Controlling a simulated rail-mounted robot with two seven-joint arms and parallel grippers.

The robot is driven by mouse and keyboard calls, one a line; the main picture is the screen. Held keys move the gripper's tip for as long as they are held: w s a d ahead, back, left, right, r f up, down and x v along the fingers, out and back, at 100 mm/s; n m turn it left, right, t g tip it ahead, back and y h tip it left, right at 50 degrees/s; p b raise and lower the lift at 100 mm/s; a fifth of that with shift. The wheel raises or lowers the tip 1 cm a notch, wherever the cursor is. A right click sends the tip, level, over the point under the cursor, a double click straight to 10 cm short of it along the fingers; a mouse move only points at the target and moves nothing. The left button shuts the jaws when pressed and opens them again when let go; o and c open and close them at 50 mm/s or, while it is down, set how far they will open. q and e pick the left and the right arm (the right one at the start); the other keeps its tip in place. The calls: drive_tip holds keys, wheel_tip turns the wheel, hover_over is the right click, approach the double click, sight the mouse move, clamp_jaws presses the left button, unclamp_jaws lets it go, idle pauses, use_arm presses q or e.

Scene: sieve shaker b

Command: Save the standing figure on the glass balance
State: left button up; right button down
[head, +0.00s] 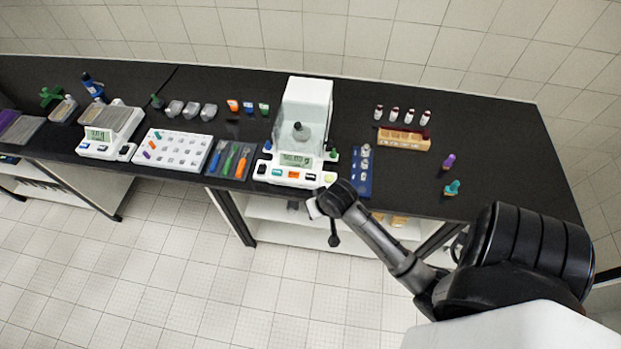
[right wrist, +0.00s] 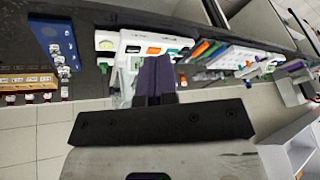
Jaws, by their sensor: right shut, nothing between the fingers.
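The glass balance (head: 284,150) stands near the middle of the bench, a white body with a clear-sided draft shield (head: 307,92). A small grey, dark-topped vessel (head: 301,132) stands inside the shield. Its display (head: 297,159) is lit green with dark digits too small to read. A row of coloured buttons, including an orange one (head: 293,174), lies below it. In the right wrist view the balance front (right wrist: 128,48) shows beyond the fingertips. My right gripper (right wrist: 153,75) is shut and empty; in the head view its hand (head: 325,205) is close to the balance's front right corner. My left gripper is out of view.
A blue rack (head: 364,185) with small weights stands right of the balance. A wooden block (head: 403,142), several vials, and purple (head: 449,160) and teal (head: 453,187) items are further right. Coloured-handled tools (head: 230,163), a white tray (head: 160,160) and another balance (head: 112,125) are left.

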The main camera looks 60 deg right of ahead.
drive_tip(key=w+d+f+m+t+b, duration=0.1)
drive_tip(key=w+d+f+m+t, duration=0.1)
drive_tip(key=w+d+m, duration=0.4)
drive_tip(key=w+d+f+m+t+y+b, duration=0.1)
drive_tip(key=w+d+f+m+t+b, duration=0.1)
drive_tip(key=w+d+m, duration=0.5)
drive_tip(key=d+f+m, duration=0.1)
drive_tip(key=d+m, duration=0.4)
drive_tip(key=m, duration=0.1)
drive_tip(key=shift+f+t+y, duration=0.3)
drive_tip(key=shift+f, duration=0.1)
drive_tip(key=shift+d+f, duration=0.1)
drive_tip(key=b, duration=0.8)
hover_over(311, 178)
wheel_tip(311, 178, down, 6)
drive_tip(key=shift+w+f, duration=0.1)
drive_tip(key=shift+f, duration=0.05)
drive_tip(key=shift+f+b, duration=0.45)
drive_tip(key=shift+f, duration=0.65)
